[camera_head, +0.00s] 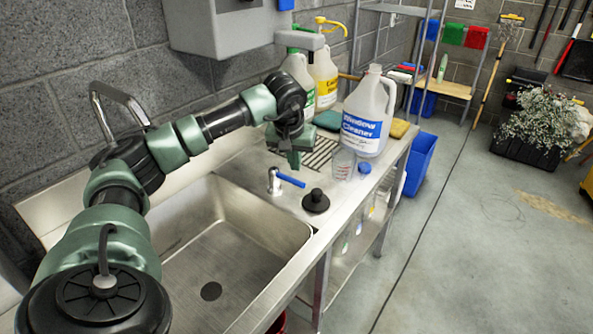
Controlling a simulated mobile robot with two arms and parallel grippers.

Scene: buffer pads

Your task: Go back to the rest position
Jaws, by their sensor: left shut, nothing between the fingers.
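My left arm reaches in from the left over the sink. My left gripper (292,158) points down above the counter, behind the blue-handled tap and near the drain grille. It is shut and holds nothing that I can see. My right gripper is not in view. The task names no other objects.
The steel sink (213,245) lies below my arm. A window cleaner jug (367,120), a clear cup (343,163), a black stopper (316,201) and a blue-handled tap (285,180) stand on the counter. A blue bin (420,163) is beyond. Open floor lies right.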

